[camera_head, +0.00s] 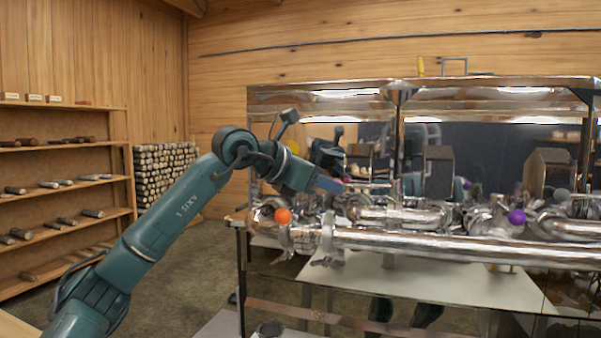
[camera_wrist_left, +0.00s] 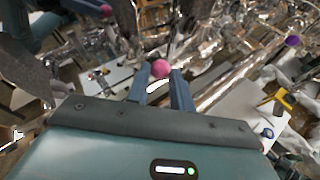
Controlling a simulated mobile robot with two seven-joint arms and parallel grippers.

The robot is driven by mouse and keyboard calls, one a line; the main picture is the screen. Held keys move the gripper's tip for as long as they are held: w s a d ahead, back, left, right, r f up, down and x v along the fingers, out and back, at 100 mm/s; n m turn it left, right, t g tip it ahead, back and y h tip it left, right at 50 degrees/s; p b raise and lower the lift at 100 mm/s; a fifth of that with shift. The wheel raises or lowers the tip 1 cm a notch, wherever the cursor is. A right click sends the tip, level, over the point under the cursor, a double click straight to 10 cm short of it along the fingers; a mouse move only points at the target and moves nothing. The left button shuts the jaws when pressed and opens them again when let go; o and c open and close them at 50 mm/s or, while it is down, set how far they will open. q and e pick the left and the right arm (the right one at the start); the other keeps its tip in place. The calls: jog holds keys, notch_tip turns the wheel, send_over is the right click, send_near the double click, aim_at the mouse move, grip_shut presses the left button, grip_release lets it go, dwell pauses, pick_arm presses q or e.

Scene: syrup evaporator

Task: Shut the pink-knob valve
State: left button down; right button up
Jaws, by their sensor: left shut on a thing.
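The pink knob (camera_wrist_left: 160,69) of the valve shows in the left wrist view, between the tips of my left gripper's two fingers. My left gripper (camera_wrist_left: 161,82) is shut on it. In the head view my left gripper (camera_head: 330,184) reaches in from the left over the left part of the shiny pipework (camera_head: 400,214). The pink knob cannot be made out there; the gripper and pipes are in the way. How far the valve is turned cannot be told. My right gripper is in neither view.
An orange knob (camera_head: 283,216) sits at the left end of the pipes, close below my left gripper. A purple knob (camera_head: 517,217) sits farther right. The steel evaporator (camera_head: 325,97) stands behind. A wooden shelf (camera_head: 120,212) with tools stands at the left; open floor lies between.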

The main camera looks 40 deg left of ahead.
pick_arm(q)
jog(key=c, duration=1.2)
grip_release()
jog(key=shift+c, duration=0.2)
jog(key=b+v, duration=0.1)
jog(key=v, duration=1.2)
jog(key=shift+s, duration=0.15)
